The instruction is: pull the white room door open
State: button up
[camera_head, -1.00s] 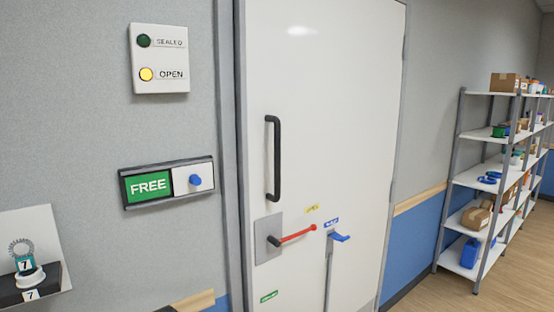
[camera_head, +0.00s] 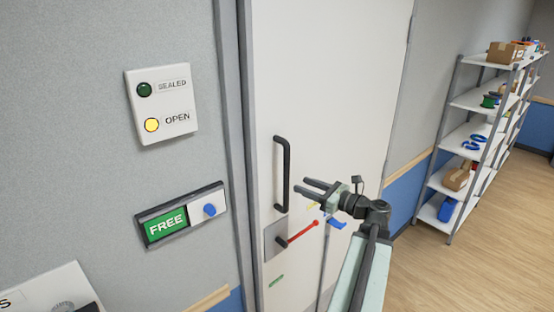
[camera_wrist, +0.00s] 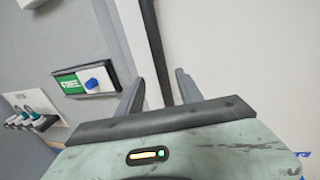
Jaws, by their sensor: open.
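The white room door (camera_head: 330,80) stands in its grey frame and looks closed. A black vertical pull handle (camera_head: 287,175) is on its left side.
On the wall left of the door are a SEALED/OPEN light panel (camera_head: 161,105) with its yellow OPEN lamp lit, and a green FREE sign (camera_head: 166,225) with a blue knob. A shelf rack (camera_head: 470,147) stands at the right. The wooden floor before it is clear.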

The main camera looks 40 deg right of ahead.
aim_at(286, 178)
jog(key=w, duration=0.5)
jog(key=w+a, duration=0.1)
jog(key=w, duration=0.2)
jog(key=shift+w, duration=0.15)
grip_shut()
dwell(1.2)
